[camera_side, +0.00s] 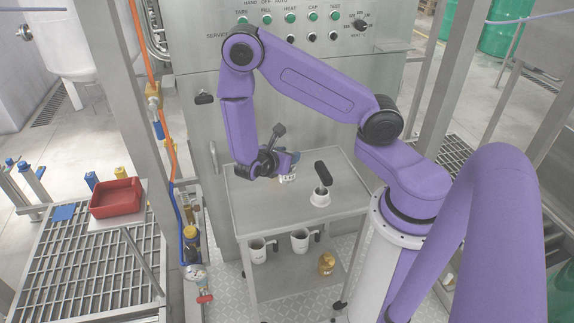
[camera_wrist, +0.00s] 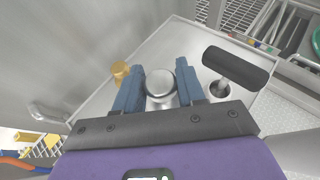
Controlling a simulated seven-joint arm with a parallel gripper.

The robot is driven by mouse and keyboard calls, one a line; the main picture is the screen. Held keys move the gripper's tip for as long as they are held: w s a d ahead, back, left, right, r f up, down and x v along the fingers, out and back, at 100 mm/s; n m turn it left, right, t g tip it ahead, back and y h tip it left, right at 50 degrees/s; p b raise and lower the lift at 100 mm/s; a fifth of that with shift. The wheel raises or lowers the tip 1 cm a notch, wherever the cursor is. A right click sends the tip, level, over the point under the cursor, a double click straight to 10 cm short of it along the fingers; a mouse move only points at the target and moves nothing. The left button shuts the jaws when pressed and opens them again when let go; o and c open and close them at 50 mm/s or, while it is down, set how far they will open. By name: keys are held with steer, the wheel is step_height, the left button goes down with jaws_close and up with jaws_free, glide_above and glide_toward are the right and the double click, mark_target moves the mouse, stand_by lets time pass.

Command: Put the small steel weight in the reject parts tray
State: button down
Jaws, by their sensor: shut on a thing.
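My gripper (camera_wrist: 161,84) has blue fingers, which are closed on the sides of a small steel weight (camera_wrist: 160,78), a shiny round-topped cylinder. In the side view my gripper (camera_side: 290,163) is over the left part of the steel table, and the weight is hard to make out there. A pale item with dark marks (camera_side: 289,179) shows just below the fingers; I cannot tell what it is. The red tray (camera_side: 116,198) is at the far left of the side view, on a small stand across a gap from the table. It looks empty.
A black-handled tool in a white base (camera_side: 320,197) stands on the table (camera_side: 260,208), right of my gripper; its handle shows in the wrist view (camera_wrist: 234,67). An upright post and an orange hose (camera_side: 148,60) separate the table from the tray. White mugs (camera_side: 257,250) are on the lower shelf.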

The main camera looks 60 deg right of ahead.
steer(key=shift+r, duration=1.25)
